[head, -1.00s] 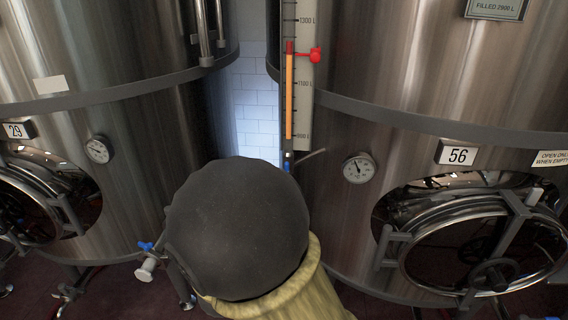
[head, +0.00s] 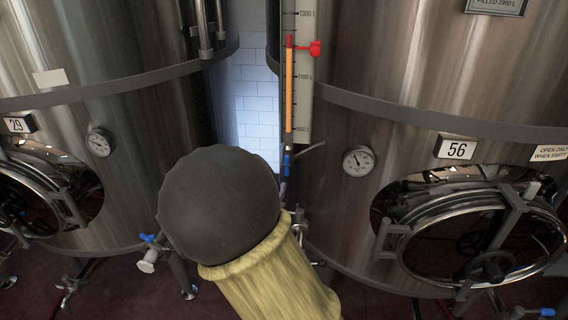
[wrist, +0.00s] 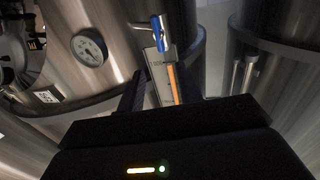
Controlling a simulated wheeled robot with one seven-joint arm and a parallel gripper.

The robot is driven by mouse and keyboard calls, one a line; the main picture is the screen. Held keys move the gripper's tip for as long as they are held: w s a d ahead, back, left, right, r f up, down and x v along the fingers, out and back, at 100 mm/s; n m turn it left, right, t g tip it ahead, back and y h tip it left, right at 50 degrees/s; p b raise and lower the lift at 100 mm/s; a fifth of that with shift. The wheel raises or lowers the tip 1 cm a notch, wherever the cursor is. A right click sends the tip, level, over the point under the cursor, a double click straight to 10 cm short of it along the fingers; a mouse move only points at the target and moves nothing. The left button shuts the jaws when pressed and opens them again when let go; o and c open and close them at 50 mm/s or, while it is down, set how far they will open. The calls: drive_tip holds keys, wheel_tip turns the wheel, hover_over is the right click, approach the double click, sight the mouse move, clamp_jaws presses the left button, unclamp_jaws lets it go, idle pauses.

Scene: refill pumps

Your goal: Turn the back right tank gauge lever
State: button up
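The tank gauge is a tall scale (head: 304,95) with an orange-filled tube and a red marker, on the right tank marked 56. Its small blue lever (head: 287,163) is at the foot of the tube. In the wrist view the blue lever (wrist: 160,34) shows large, beyond the fingertips and roughly in line with the space between them. My gripper (wrist: 162,75) is open, with its two dark fingers apart and nothing between them. I cannot see contact with the lever. In the head view my arm hides most of the gripper.
The right steel tank (head: 350,230) carries a round dial (head: 358,160) and a round hatch (head: 485,240). The left tank (head: 130,120) stands close by, leaving a narrow gap with white wall tiles (head: 255,100). A blue-handled valve (head: 148,255) sticks out low at the left.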

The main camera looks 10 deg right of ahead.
sight(286, 161)
drive_tip(key=p+x, duration=0.1)
drive_tip(key=x, duration=1)
drive_tip(key=shift+p, duration=0.35)
drive_tip(key=shift+c, duration=0.4)
clamp_jaws()
